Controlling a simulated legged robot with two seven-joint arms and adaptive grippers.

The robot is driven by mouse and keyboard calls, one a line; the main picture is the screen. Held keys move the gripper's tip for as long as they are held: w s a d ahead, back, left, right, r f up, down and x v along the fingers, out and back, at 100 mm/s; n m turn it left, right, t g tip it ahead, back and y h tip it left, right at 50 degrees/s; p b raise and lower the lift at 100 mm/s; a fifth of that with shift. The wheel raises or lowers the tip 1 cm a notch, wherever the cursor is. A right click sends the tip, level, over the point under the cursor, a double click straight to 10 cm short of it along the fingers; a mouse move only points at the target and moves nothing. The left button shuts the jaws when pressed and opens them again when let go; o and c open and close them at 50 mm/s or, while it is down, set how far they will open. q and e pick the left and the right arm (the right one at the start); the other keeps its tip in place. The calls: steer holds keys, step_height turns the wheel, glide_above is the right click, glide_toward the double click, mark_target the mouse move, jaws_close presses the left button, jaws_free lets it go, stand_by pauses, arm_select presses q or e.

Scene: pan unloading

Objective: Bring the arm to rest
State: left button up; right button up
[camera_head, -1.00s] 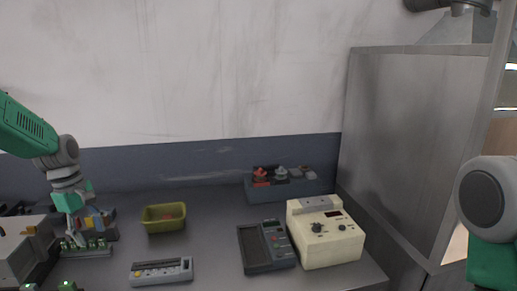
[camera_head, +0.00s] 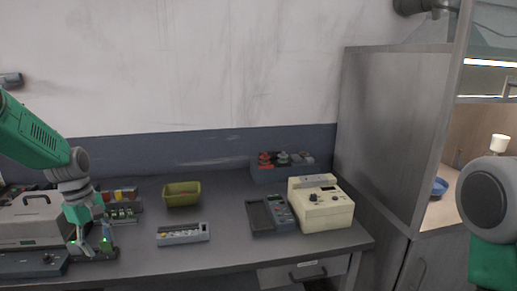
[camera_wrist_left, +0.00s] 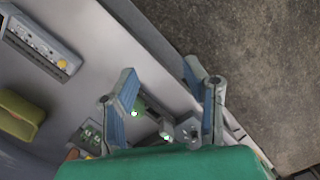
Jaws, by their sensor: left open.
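My left gripper (camera_head: 82,250) hangs fingers down at the left end of the table, close above or beside a small dark rack with green-lit parts (camera_head: 104,246). The head view does not show clearly whether they touch. In the left wrist view its two blue-grey fingers (camera_wrist_left: 163,85) stand apart with nothing held between them. The rack's green lights (camera_wrist_left: 136,112) show behind and between the fingers. My right arm shows only as a grey and green link at the right edge. Its gripper is out of view.
On the grey table (camera_head: 225,240) stand a yellow-green bin (camera_head: 182,195), a small grey panel (camera_head: 183,234), a dark meter (camera_head: 268,214), a cream instrument (camera_head: 322,207) and a grey case (camera_head: 30,222). A metal-walled cabinet (camera_head: 390,130) rises at right, with a blue bowl (camera_head: 438,187) inside.

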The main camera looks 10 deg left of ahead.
arm_select(q)
steer(key=s+d+f+m+b, duration=0.3)
steer(key=s+d+f, duration=0.1)
steer(key=f, duration=0.5)
steer(key=s+d+f+m+y+b, duration=0.1)
steer(key=s+d+f+m+b, duration=0.15)
steer(key=s+f, duration=0.4)
steer(key=s+d+f+m+b, duration=0.2)
steer(key=d+f, duration=0.3)
steer(key=f, duration=0.6)
steer(key=s+d+f+m+b, duration=0.3)
steer(key=s+f+m, duration=0.1)
steer(key=s, duration=0.6)
steer(key=s+d+f+m+b, duration=0.3)
steer(key=s+f+m, duration=0.1)
steer(key=s, duration=0.6)
steer(key=shift+d+f+t+y, duration=0.3)
steer(key=shift+f+t, duration=0.1)
steer(key=shift+f, duration=0.25)
arm_select(e)
step_height(320, 180, down, 14)
steer(key=shift+w, duration=0.15)
arm_select(q)
steer(key=shift+s+a, duration=0.1)
arm_select(e)
steer(key=shift+f, duration=0.1)
arm_select(q)
steer(key=shift+c, duration=0.3)
arm_select(e)
steer(key=shift+c, duration=0.3)
